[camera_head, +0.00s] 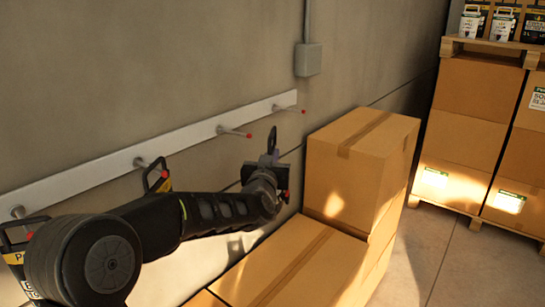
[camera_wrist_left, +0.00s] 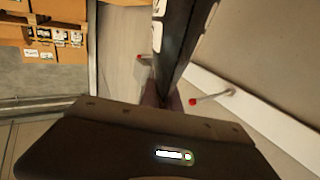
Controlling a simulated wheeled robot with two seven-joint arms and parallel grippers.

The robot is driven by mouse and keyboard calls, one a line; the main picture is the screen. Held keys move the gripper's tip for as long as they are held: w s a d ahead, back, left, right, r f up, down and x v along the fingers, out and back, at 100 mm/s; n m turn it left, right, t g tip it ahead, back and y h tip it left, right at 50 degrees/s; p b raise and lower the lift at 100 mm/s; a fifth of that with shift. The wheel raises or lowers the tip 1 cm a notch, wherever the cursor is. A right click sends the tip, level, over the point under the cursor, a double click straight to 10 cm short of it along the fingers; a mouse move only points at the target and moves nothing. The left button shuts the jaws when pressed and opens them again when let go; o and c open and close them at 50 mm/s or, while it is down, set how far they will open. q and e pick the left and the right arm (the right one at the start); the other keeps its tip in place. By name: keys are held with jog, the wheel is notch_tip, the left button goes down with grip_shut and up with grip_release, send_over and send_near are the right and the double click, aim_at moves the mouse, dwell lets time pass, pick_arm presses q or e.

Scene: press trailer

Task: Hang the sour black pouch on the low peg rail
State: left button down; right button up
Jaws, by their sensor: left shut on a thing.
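The low peg rail (camera_head: 75,185) is a white board running along the wall, with several red-tipped pegs; it also shows in the left wrist view (camera_wrist_left: 265,122). My left gripper (camera_head: 268,170) is in front of the rail, right of and below a bare peg (camera_head: 236,132). It is shut on a black pouch (camera_wrist_left: 183,42), seen nearly edge-on with white print along one side. A black loop (camera_head: 272,140) stands up above the gripper; the pouch's body is mostly hidden in the head view. I cannot read its flavour. My right gripper is not in view.
Dark pouches with yellow labels hang at the left pegs (camera_head: 160,182), partly behind my arm. The far right peg (camera_head: 290,108) is bare. Cardboard boxes (camera_head: 345,165) stand close right of and below the gripper. Stacked boxes and a pallet (camera_head: 490,50) are farther right, beyond clear floor.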

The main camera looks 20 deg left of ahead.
pick_arm(q)
jog(key=shift+w+a+r, duration=0.1)
jog(key=shift+w+r, duration=0.05)
jog(key=shift+r, duration=0.05)
jog(key=shift+a, duration=0.2)
jog(key=a, duration=0.1)
jog(key=w+a+b, duration=0.1)
jog(key=a, duration=0.1)
jog(key=a+b, duration=0.1)
jog(key=shift+w+a+f, duration=0.15)
jog(key=shift+w+f, duration=0.1)
jog(key=shift+w+a+b, duration=0.15)
jog(key=shift+a+b, duration=0.3)
jog(key=shift+a, duration=0.05)
dwell(0.7)
